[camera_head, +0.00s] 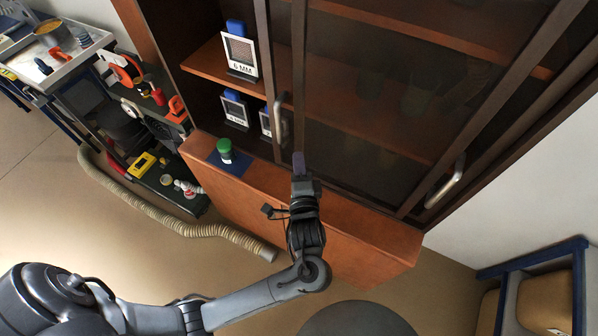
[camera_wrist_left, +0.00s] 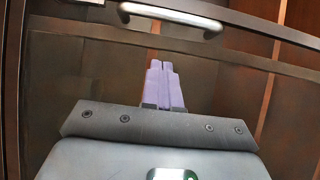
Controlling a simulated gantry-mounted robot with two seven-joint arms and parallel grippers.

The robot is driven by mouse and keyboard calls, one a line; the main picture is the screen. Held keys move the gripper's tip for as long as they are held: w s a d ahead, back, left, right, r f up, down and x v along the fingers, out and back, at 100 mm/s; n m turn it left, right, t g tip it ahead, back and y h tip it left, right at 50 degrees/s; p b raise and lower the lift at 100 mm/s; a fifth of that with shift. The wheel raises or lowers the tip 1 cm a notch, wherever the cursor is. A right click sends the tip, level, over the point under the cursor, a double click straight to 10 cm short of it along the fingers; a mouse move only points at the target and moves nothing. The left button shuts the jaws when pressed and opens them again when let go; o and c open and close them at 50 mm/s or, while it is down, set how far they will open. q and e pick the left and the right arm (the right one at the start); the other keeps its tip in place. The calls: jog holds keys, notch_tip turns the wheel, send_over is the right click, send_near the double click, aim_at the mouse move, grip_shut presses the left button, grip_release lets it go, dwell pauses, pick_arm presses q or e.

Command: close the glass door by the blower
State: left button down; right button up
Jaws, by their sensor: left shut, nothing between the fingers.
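The brown-framed cabinet has sliding glass doors. The glass door (camera_head: 340,115) toward the cart stands slid to the right, leaving the cabinet's left end open. Its upright metal handle (camera_head: 281,120) is on its left frame; a metal handle (camera_wrist_left: 172,18) also shows across the top of the left wrist view. My left gripper (camera_head: 298,163) is shut and empty, in front of the door's lower part, just right of and below the handle. Its purple fingertips (camera_wrist_left: 161,66) appear apart from the handle. I cannot single out the blower with certainty. My right gripper is not in view.
A second handle (camera_head: 447,183) is on the right door. Framed signs (camera_head: 240,54) stand on the open shelves. A green-capped jar (camera_head: 224,149) stands on a blue mat on the ledge. A tool cart (camera_head: 150,95) and beige hose (camera_head: 150,205) lie left.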

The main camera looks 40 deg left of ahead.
pick_arm(q)
jog(key=w+a, duration=0.4)
jog(key=a, duration=0.3)
jog(key=shift+a, duration=0.2)
